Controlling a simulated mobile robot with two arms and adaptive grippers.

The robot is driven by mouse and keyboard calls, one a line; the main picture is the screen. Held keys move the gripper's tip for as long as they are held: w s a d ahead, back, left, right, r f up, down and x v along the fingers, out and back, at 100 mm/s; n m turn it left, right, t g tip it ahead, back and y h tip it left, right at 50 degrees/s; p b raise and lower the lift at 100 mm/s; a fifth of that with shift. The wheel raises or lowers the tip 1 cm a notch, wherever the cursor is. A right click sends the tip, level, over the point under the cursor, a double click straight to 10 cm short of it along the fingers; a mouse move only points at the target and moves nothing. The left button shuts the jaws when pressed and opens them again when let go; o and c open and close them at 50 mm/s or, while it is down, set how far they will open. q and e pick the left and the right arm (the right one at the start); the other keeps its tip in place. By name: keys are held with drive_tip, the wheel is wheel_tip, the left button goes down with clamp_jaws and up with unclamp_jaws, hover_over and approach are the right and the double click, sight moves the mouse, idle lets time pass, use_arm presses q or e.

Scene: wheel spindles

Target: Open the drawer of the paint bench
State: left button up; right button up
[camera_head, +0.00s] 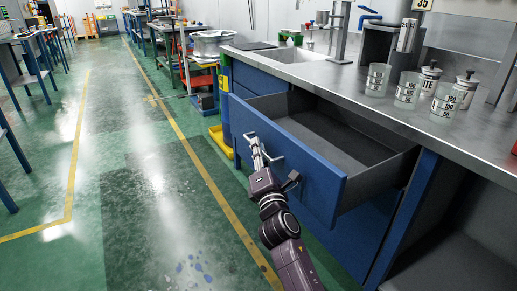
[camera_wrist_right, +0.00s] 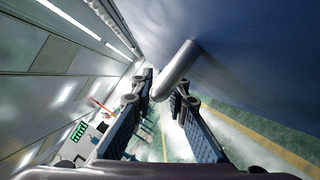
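The paint bench (camera_head: 320,75) has a grey steel top and a blue front. Its upper drawer (camera_head: 300,150) stands pulled well out, and its grey inside is visible and empty. My right gripper (camera_head: 261,152) is at the metal handle (camera_head: 277,161) on the drawer's blue front. My left gripper is not in view.
A yellow bin (camera_head: 221,141) sits on the floor beyond the drawer. The green floor to the left is clear near the bench.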

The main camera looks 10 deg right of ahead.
drive_tip(key=v, duration=1.2)
idle(0.4)
